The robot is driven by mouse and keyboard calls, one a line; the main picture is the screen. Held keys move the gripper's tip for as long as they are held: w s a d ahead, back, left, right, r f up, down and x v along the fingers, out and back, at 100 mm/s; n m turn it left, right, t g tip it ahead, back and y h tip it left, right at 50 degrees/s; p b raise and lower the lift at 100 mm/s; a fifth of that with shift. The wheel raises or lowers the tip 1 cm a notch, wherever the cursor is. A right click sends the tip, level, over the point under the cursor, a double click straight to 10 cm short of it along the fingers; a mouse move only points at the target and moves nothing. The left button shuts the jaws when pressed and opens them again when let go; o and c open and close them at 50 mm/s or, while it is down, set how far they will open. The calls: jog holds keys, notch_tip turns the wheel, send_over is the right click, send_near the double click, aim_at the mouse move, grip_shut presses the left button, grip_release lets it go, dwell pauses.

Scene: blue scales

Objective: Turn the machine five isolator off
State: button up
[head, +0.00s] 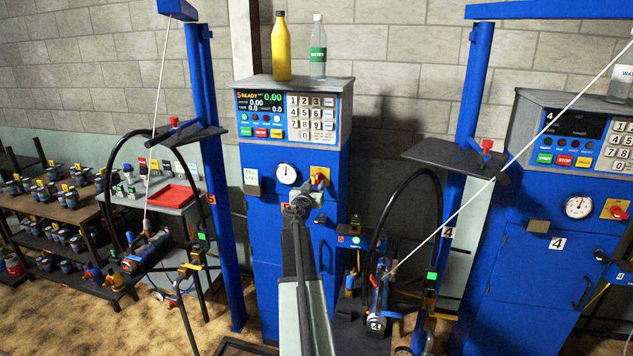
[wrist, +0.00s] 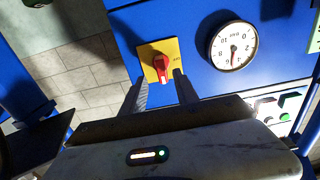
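The isolator is a red rotary knob (wrist: 161,65) on a yellow plate (wrist: 151,51), on a blue panel in the wrist view. In the head view the isolator (head: 320,179) is on the middle blue cabinet (head: 262,185), right of the round gauge, partly behind my gripper. An orange label on that cabinet is mostly hidden; the post beside it bears a 5. My gripper (wrist: 158,82) is open and empty, its two fingers apart just short of the knob, one towards each side. It also shows in the head view (head: 301,196). The knob's marked position is not readable.
A round gauge (wrist: 233,45) is close beside the isolator. The middle machine's display (head: 262,104) is lit and reads READY. Machine 4 (head: 535,235) stands at the right with its own red-and-yellow isolator (head: 616,209). Posts and hanging hoses flank the middle cabinet.

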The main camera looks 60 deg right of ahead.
aim_at(317, 180)
jog(key=x, duration=0.5)
jog(key=shift+d, duration=0.15)
grip_shut()
jog(key=shift+a, duration=0.3)
jog(key=shift+d+n, duration=0.15)
jog(key=shift+n, duration=1.25)
jog(key=n, duration=0.6)
jog(key=shift+w, duration=0.15)
jog(key=n, duration=0.4)
jog(key=shift+f+n, duration=0.2)
jog(key=shift+n, duration=0.2)
jog(key=n, duration=0.4)
jog(key=shift+f+b, duration=0.15)
jog(key=shift+b, duration=0.2)
